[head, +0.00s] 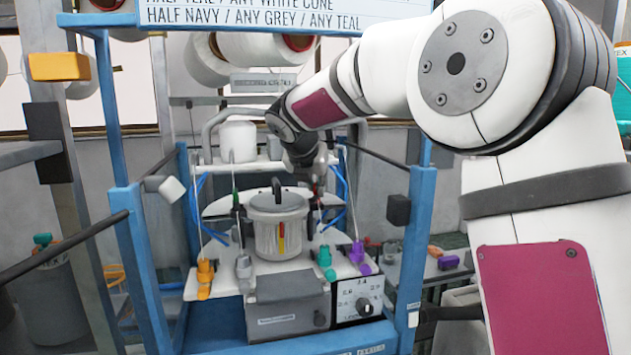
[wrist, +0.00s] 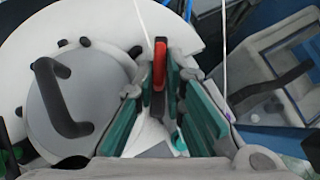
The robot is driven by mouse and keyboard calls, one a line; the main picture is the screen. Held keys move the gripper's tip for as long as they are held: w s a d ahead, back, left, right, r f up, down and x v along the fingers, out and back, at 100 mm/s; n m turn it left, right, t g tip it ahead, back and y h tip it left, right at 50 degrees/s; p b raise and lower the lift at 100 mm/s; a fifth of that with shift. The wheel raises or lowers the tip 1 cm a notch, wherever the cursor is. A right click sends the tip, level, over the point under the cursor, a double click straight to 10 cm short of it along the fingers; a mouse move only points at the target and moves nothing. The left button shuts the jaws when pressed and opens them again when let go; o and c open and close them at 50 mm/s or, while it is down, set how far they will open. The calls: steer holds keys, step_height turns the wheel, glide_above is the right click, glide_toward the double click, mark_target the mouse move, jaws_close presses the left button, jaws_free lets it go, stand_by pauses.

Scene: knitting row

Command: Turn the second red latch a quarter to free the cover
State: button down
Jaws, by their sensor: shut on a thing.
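A red latch (wrist: 159,62) stands upright between my fingertips in the wrist view, beside the grey round cover. My gripper (wrist: 162,88), with teal pads, is closed on the latch. The grey cover (wrist: 90,108), with a dark bar handle, lies left of the gripper.
The canister stands on a white plate (head: 345,265) inside a blue frame (head: 420,215). Thin white yarns run close beside the gripper. A grey box with a dial panel (head: 358,300) is in front.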

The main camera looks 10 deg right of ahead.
steer(key=shift+d+n+t+y, duration=0.2)
steer(key=shift+n+t+y, duration=0.1)
steer(key=shift+n+y, duration=0.95)
steer(key=shift+d+n+t+y, duration=0.25)
steer(key=shift+n+y, duration=0.6)
steer(key=shift+n, duration=0.7)
steer(key=shift+a, duration=0.1)
steer(key=c, duration=1.7)
jaws_free()
steer(key=shift+s+r, duration=0.1)
steer(key=shift+s, duration=0.05)
steer(key=v, duration=0.7)
steer(key=shift+s, duration=0.2)
